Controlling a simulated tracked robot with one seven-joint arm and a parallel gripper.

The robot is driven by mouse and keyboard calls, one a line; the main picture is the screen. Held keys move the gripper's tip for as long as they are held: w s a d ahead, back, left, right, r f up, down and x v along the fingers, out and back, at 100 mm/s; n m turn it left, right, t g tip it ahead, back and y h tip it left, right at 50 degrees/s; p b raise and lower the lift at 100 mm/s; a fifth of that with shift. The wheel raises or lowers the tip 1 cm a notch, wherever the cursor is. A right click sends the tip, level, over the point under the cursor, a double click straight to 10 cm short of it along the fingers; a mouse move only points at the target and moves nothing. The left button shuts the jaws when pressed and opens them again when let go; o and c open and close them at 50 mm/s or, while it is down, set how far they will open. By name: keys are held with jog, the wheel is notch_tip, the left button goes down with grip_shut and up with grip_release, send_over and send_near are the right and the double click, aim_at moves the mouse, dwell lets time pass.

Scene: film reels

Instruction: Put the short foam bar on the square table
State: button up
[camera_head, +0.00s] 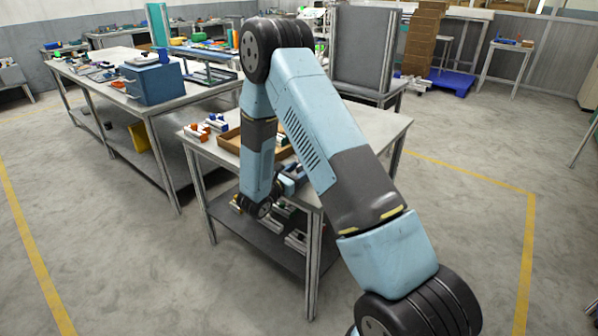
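A grey metal table (368,122) with a squarish top and a lower shelf stands in the middle; I take it for the square table. My arm rises from the lower right, bends at the top and hangs down over this table's front edge. My gripper (289,184) is small and partly hidden around the wrist at the table edge; I cannot tell whether it is open or holds anything. I cannot make out the short foam bar; my arm hides part of the tabletop.
A brown tray (231,141) and small orange, white and blue parts (205,128) lie on the middle table. A long workbench (185,92) with a blue box (153,80) stands left. Cardboard boxes (421,42) stand on a blue pallet behind. The floor right and front left is clear.

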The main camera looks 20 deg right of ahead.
jog(key=shift+o, duration=1.4)
jog(key=v, duration=1.2)
jog(key=s+d+r+m+g+y, duration=0.1)
jog(key=s+d+r+m+g, duration=0.5)
jog(key=r, duration=0.3)
jog(key=s+d+r+m+g+y, duration=0.2)
jog(key=s+d+r+m+g, duration=0.4)
jog(key=r, duration=0.4)
jog(key=s+r+m+t+y, duration=0.3)
jog(key=s+r+m+y, duration=0.2)
jog(key=s, duration=0.4)
jog(key=s+a+r+m+t+y, duration=0.1)
jog(key=s+r+m+t+y, duration=0.3)
jog(key=s, duration=0.5)
jog(key=shift+a+r+m+y, duration=0.25)
jog(key=shift+r+m+y, duration=1.05)
jog(key=shift+r+m, duration=0.6)
jog(key=shift+s, duration=0.1)
